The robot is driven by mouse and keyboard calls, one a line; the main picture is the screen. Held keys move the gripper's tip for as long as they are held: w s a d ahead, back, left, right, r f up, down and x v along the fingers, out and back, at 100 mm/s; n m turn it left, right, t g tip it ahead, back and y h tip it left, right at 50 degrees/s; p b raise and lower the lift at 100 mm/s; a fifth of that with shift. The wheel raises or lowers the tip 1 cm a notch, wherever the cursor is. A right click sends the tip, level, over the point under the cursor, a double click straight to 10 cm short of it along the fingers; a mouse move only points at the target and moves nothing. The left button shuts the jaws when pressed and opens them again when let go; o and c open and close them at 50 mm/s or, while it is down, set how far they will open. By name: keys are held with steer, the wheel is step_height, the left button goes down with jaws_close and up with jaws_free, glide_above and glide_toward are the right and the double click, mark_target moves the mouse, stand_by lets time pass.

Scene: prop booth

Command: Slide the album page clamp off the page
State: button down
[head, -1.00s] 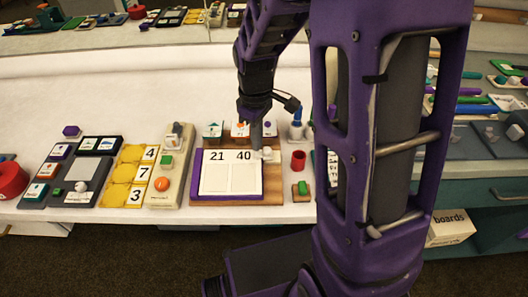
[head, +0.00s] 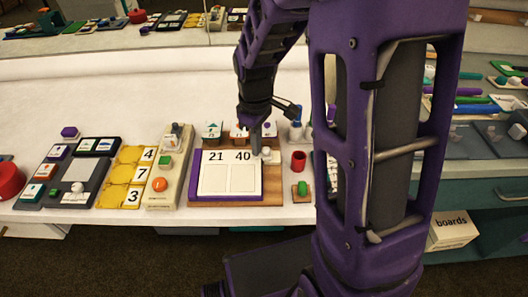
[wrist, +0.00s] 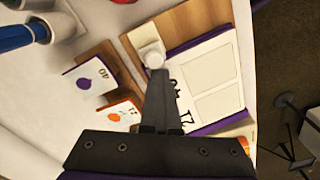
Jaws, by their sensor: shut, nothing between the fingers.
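The album page (head: 229,179) is a white sheet with two blank panels, marked 21 and 40. It lies on a purple backing on a wooden board, and also shows in the wrist view (wrist: 213,75). The small whitish clamp (head: 269,156) sits at the page's upper right corner in the head view. In the wrist view the clamp (wrist: 146,37) is a pale block with a round knob. My gripper (wrist: 157,76) is shut and empty, pointing down with its fingertips at the knob. I cannot tell whether they touch it.
Small picture cards (wrist: 90,72) stand in wooden holders behind the board. A red cup (head: 298,162) and a green piece on a wooden base (head: 302,190) stand to its right. A beige panel with an orange button (head: 160,184) is close on its left. White table is clear farther back.

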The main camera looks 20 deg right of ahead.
mark_target(275, 158)
steer(key=shift+s+d+f, duration=0.25)
steer(key=shift+s+d, duration=0.05)
steer(key=shift+d, duration=0.4)
steer(key=shift+s+d+f, duration=0.25)
steer(key=shift+d, duration=0.45)
steer(key=shift+s+d+f, duration=0.25)
steer(key=shift+s+d, duration=0.05)
steer(key=shift+d, duration=0.4)
steer(key=shift+w+r+p, duration=0.15)
steer(key=shift+r+p, duration=0.6)
steer(key=shift+r, duration=0.05)
steer(key=shift+w+r+p, duration=0.15)
steer(key=shift+r+p, duration=0.6)
step_height(275, 158, up, 2)
steer(key=shift+s+d+p, duration=0.15)
steer(key=shift+p, duration=0.55)
steer(key=shift+a+r+p, duration=0.3)
steer(key=shift+r+p, duration=0.25)
steer(key=shift+r, duration=0.1)
steer(key=shift+w+a, duration=0.1)
steer(key=shift+w, duration=0.1)
steer(key=shift+s, duration=0.1)
